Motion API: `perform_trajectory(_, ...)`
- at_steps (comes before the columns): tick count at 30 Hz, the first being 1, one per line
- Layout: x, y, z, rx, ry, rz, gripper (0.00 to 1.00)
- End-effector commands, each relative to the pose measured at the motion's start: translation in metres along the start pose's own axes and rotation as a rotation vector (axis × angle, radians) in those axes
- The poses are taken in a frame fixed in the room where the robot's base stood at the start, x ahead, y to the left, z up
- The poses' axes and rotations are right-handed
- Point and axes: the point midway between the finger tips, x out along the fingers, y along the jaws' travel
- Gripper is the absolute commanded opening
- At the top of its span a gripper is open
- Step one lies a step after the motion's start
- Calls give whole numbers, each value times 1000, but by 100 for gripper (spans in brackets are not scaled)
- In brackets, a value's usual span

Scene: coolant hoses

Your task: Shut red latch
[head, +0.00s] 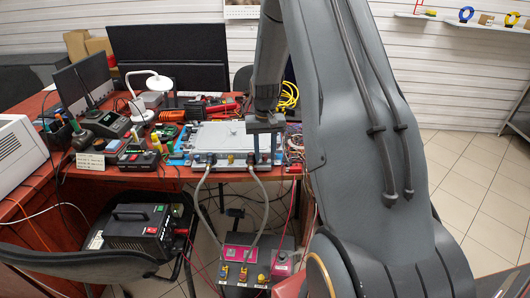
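My gripper (265,158) points down at the front right of a flat grey unit (222,138) on the red-brown table. Its two fingers look apart, with nothing clearly between them. Small connectors (230,159) line the unit's front edge, left of the fingers. Two grey hoses (264,193) run from this edge down towards a dark box (238,285) on the floor. The red latch is too small to make out for certain among these connectors. I cannot tell whether it is open or shut, or whether the gripper touches anything.
Monitors (88,84), a white lamp (152,84) and tools crowd the table's left side. A yellow coiled cable (288,95) lies behind my gripper. My arm hides much of the right.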

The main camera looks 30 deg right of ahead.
Motion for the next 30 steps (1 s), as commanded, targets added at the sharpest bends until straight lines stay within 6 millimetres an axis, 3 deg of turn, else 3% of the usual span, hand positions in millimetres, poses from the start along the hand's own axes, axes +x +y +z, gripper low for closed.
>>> perform_trajectory(4, 0, 0, 0, 0, 0, 0, 34)
perform_trajectory(11, 0, 0, 0, 0, 0, 0, 0)
perform_trajectory(17, 0, 0, 0, 37, 0, 0, 0)
perform_trajectory(30, -1, -1, -1, 382, 1, 0, 0)
